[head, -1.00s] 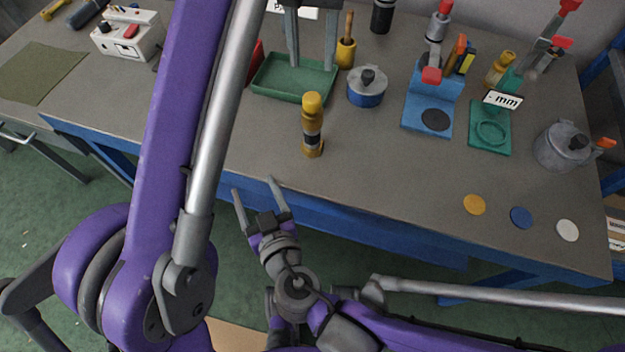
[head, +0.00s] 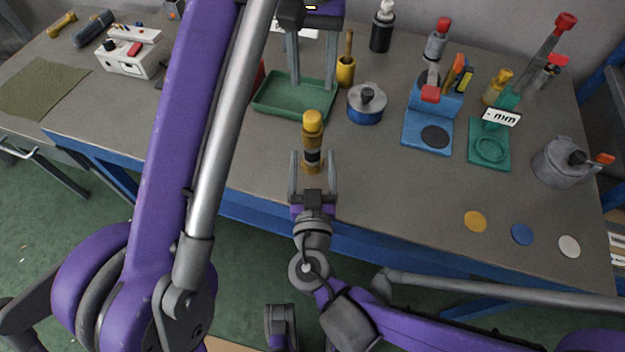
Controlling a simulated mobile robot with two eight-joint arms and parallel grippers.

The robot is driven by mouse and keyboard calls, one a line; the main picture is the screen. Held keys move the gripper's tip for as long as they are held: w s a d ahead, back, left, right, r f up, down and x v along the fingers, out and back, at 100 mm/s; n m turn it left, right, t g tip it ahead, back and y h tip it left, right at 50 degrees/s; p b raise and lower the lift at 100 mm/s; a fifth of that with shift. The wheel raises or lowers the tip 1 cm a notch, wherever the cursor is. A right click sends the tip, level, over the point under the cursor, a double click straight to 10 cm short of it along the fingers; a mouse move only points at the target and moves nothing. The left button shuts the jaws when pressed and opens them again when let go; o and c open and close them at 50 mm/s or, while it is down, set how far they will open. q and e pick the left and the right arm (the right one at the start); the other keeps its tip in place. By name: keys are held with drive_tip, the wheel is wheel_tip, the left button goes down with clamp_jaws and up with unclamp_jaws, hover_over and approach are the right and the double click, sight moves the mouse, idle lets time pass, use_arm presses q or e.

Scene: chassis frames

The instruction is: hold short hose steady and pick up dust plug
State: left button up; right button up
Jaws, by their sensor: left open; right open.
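My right gripper (head: 313,157) is open, with one finger on each side of the hose's lower part. Gaps show between fingers and hose. My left gripper (head: 311,84) is open and empty, pointing down over the green tray (head: 290,108) behind the hose. Its fingertips are apart from the hose.
To the right are a blue stand (head: 427,140), a green stand (head: 489,158), a grey pot (head: 556,165) and several flat discs (head: 521,235). The bench beside the hose is clear.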

drive_tip(key=shift+w, duration=1.05)
clamp_jaws()
use_arm(q)
drive_tip(key=o, duration=0.4)
drive_tip(key=shift+r, duration=0.2)
drive_tip(key=shift+c, duration=0.2)
drive_tip(key=shift+o, duration=0.3)
drive_tip(key=shift+s+r+n, duration=0.3)
drive_tip(key=shift+r+n, duration=0.4)
drive_tip(key=shift+r, duration=0.1)
hover_over(312, 115)
drive_tip(key=shift+s+f, duration=0.15)
drive_tip(key=shift+f, duration=1.45)
drive_tip(key=shift+s+f, duration=0.15)
drive_tip(key=shift+f, duration=1.45)
drive_tip(key=shift+w+f, duration=0.15)
drive_tip(key=shift+f, duration=1.2)
drive_tip(key=shift+w+f, duration=0.1)
drive_tip(key=shift+f, duration=1.25)
